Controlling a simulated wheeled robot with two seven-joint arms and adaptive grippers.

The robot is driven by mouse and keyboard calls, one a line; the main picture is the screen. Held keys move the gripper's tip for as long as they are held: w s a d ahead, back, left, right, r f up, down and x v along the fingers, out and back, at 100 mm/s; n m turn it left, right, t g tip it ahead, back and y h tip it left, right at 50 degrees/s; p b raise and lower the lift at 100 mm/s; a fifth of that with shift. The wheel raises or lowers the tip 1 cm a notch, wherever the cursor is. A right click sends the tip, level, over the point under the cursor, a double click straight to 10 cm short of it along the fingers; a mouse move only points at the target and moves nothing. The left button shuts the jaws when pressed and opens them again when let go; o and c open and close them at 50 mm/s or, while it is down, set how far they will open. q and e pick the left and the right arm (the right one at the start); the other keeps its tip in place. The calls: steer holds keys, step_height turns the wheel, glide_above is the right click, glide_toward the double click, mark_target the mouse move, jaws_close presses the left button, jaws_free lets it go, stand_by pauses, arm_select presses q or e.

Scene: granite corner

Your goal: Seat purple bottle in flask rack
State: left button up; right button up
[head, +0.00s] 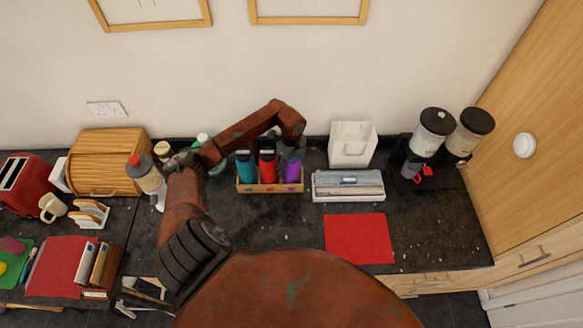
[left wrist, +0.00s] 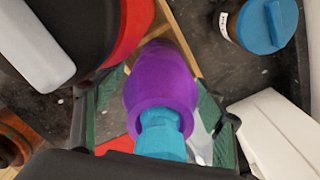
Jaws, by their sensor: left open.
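The purple bottle (head: 293,171) stands in the right end of the wooden flask rack (head: 262,188). In the left wrist view the purple bottle (left wrist: 160,85) shows its blue cap towards the camera. The rack's wooden edge (left wrist: 173,20) shows behind it. My left gripper (head: 291,151) is over the bottle, and its green-padded fingers (left wrist: 152,122) are open on either side of it. Whether a pad touches is unclear. The red bottle (head: 267,170) and teal bottle (head: 245,168) stand in the rack to the left. My right gripper is not in view.
A white bin (head: 352,144) and a white tray (head: 347,190) stand right of the rack. A red mat (head: 359,239) lies in front. Two dispensers (head: 433,133) stand farther right. A blue-lidded container (left wrist: 267,25) shows in the left wrist view.

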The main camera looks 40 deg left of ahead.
arm_select(q)
steer(key=shift+r, duration=0.25)
steer(key=shift+w+r, duration=0.1)
steer(key=shift+r, duration=0.25)
step_height(320, 180, up, 11)
steer(key=b, duration=0.3)
